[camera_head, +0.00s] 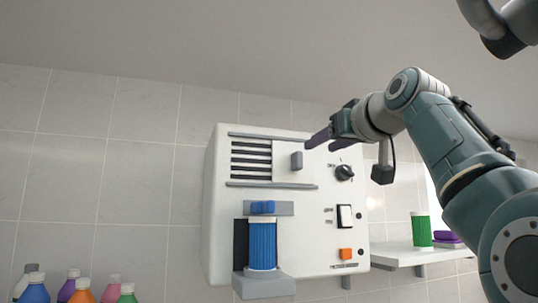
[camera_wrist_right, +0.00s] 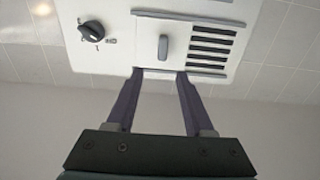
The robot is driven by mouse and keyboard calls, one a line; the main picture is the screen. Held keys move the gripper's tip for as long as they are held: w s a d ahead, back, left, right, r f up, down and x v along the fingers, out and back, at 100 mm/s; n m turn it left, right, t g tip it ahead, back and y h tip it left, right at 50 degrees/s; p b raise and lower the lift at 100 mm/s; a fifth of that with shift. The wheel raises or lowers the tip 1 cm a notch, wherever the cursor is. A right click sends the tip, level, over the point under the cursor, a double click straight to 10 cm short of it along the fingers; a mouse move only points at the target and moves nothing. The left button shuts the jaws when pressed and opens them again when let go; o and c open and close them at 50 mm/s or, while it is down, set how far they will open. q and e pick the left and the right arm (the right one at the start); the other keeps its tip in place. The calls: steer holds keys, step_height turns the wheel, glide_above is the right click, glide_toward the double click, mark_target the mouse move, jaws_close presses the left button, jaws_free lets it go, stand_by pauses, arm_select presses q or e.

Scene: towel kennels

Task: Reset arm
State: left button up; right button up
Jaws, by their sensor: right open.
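My right gripper (camera_head: 318,142) is raised in front of the upper right part of a white wall unit (camera_head: 222,200). In the right wrist view its two purple fingers (camera_wrist_right: 155,75) are apart with nothing between them. The unit's sliding panel with a grey handle (camera_head: 296,161) is just left of the fingertips; the handle also shows beyond them in the wrist view (camera_wrist_right: 163,47). Whether the fingertips touch the unit cannot be told. My left gripper is not in view.
The unit carries a black knob (camera_head: 344,172), a rocker switch (camera_head: 345,217), an orange button (camera_head: 346,253) and a blue ribbed cylinder (camera_head: 262,246). A shelf (camera_head: 400,257) at right holds a green container (camera_head: 421,230) and purple item (camera_head: 446,237). Several bottles (camera_head: 82,291) stand lower left.

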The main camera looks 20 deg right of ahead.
steer(key=shift+s, duration=0.1)
stand_by(0.5)
steer(key=s+a+f+g+p, duration=0.1)
steer(key=s+f+g+p, duration=0.15)
steer(key=f, duration=0.55)
steer(key=s+a+f+n+g+p, duration=0.15)
steer(key=s+f, duration=0.25)
steer(key=f, duration=0.4)
steer(key=s+f+m+g+p, duration=0.1)
steer(key=s+f+g+p, duration=0.2)
steer(key=f, duration=0.5)
steer(key=s+a+f+g+p, duration=0.1)
steer(key=s+f+g, duration=0.1)
steer(key=s, duration=0.8)
steer(key=s+a+f+g+p, duration=0.2)
steer(key=s+f+g, duration=0.1)
steer(key=s, duration=0.7)
steer(key=s+a+f+n+g+p, duration=0.1)
steer(key=s+f, duration=0.4)
steer(key=s, duration=0.6)
steer(key=shift+a+g+p, duration=0.5)
steer(key=shift+a+g, duration=0.05)
steer(key=shift+g, duration=0.15)
